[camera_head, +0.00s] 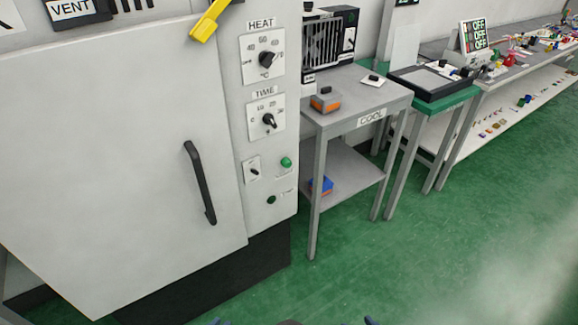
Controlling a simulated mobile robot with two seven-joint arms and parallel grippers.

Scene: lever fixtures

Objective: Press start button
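A large white cabinet has a control column on its right side. A bright green round button (286,162) sits low on this column, right of a small switch plate (252,169). A darker green round button (271,199) sits below it. The small labels by both are too blurred to read, so I cannot tell which one is the start button. Nothing of mine touches the buttons.
Above the buttons are the HEAT dial (266,59) and TIME dial (268,121). The cabinet door (110,150) is shut, with a black handle (199,182). A grey COOL table (380,99) stands to the right. Green floor (390,270) in front is clear.

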